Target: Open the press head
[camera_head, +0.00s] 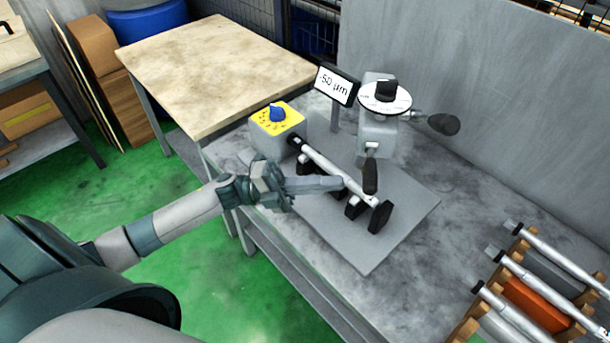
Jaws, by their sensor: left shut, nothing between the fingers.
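The cylindrical grinder stands on a grey plate (365,255) on the bench. A white headstock box with a yellow top (287,122) and blue knob is at its left end. A metal shaft (325,165) runs from it to a black end piece (380,217) at the front right. Behind the shaft is a grey upright head (377,138) with a round white dial and a black-tipped lever (370,178) hanging down. I cannot tell which part is the press head. My left gripper (338,184) is shut and empty, its fingers close to the shaft in the picture. My right gripper is out of view.
A small display reading -50 µm (335,85) stands behind the shaft. A black-ended handle (442,124) sticks out right of the dial. A rack with several metal shafts (540,290) is at the bottom right. A grey wall (500,110) closes the back; a bare wooden-topped table (210,75) is at left.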

